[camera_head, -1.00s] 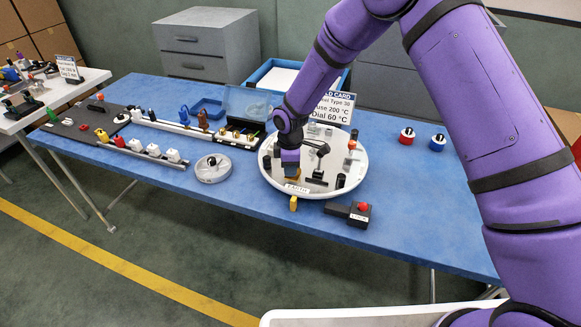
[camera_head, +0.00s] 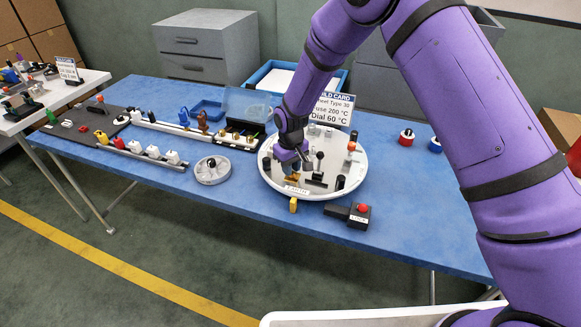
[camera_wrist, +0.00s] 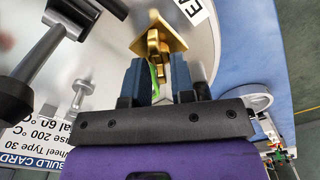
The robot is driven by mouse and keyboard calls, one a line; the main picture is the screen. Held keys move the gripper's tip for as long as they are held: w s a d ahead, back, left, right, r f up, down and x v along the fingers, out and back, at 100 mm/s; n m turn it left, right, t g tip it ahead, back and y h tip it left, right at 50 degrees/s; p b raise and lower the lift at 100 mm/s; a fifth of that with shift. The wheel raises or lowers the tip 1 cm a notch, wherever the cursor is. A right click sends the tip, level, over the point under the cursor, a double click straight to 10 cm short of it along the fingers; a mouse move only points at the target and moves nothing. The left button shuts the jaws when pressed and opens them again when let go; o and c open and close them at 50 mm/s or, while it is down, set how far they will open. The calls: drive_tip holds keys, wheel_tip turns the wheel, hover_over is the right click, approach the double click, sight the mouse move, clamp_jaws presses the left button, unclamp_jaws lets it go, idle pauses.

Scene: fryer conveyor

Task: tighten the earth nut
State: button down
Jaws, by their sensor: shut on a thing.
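The brass earth nut (camera_wrist: 154,44) sits on a square brass plate at the edge of the round white board, close to the EARTH label (camera_head: 296,190). In the wrist view my gripper (camera_wrist: 160,66) has its two dark blue fingers on either side of the nut's near part, shut on it. A green strip (camera_wrist: 154,78) shows between the fingers; what it belongs to I cannot tell. In the head view my gripper (camera_head: 290,171) is low over the board's left front, and my wrist hides part of the nut.
The round white board (camera_head: 345,188) carries several black posts and fittings close to my gripper. A black box with a red button (camera_head: 360,213) and a yellow piece (camera_head: 293,205) stand in front. A grey round part (camera_head: 212,170) lies left.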

drive_tip(key=shift+w+d+m, duration=0.1)
drive_tip(key=shift+m, duration=1.8)
drive_tip(key=c, duration=1.1)
unclamp_jaws()
wheel_tip(320, 180, up, 11)
